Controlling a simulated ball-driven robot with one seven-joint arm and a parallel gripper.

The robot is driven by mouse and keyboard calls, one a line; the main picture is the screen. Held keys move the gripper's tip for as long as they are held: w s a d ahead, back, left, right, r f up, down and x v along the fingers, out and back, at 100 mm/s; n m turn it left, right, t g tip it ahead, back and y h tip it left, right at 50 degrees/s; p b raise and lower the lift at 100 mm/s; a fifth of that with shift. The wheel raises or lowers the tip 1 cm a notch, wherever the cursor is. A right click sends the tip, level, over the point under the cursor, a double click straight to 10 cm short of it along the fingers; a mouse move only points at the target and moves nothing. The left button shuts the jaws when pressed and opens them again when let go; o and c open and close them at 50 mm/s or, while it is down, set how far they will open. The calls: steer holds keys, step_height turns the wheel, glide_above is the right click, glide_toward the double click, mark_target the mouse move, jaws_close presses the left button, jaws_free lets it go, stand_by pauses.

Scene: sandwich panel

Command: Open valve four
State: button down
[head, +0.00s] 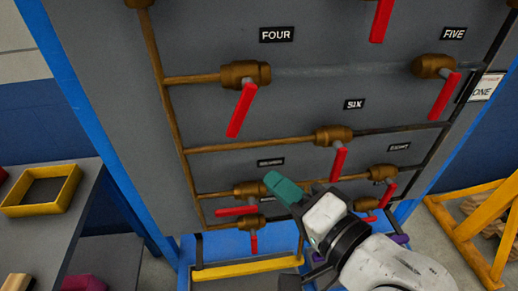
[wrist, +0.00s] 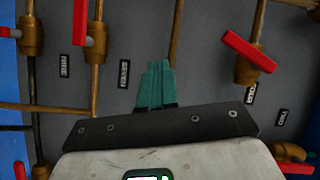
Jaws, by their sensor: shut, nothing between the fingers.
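Valve four is a brass valve body (head: 246,73) on a horizontal pipe, below and left of the FOUR label (head: 276,35) on the grey panel. Its red lever (head: 241,110) hangs down and slightly left, across the pipe line. My gripper (head: 280,184) has teal fingers pressed together and empty. It is well below and a little right of that lever, apart from it, in front of the lower valves. In the wrist view the shut fingers (wrist: 156,85) point at the panel.
Valve six (head: 333,136) and its red lever (head: 339,163) are up and right of my gripper. Valve five (head: 433,66) is at the upper right. A side table with a yellow tray (head: 68,190) stands left. A yellow frame (head: 485,232) stands right.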

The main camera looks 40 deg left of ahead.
mark_target(240, 109)
steer(key=w+d+r+m+g+y, duration=0.25)
steer(key=d+m+g+y, duration=0.2)
steer(key=d, duration=0.35)
steer(key=s+p+x, duration=0.2)
steer(key=p+x, duration=0.1)
steer(key=x, duration=0.9)
steer(key=shift+s+r+n, duration=0.3)
steer(key=shift+r+n, duration=0.05)
steer(key=shift+n, duration=0.1)
steer(key=shift+a, duration=0.1)
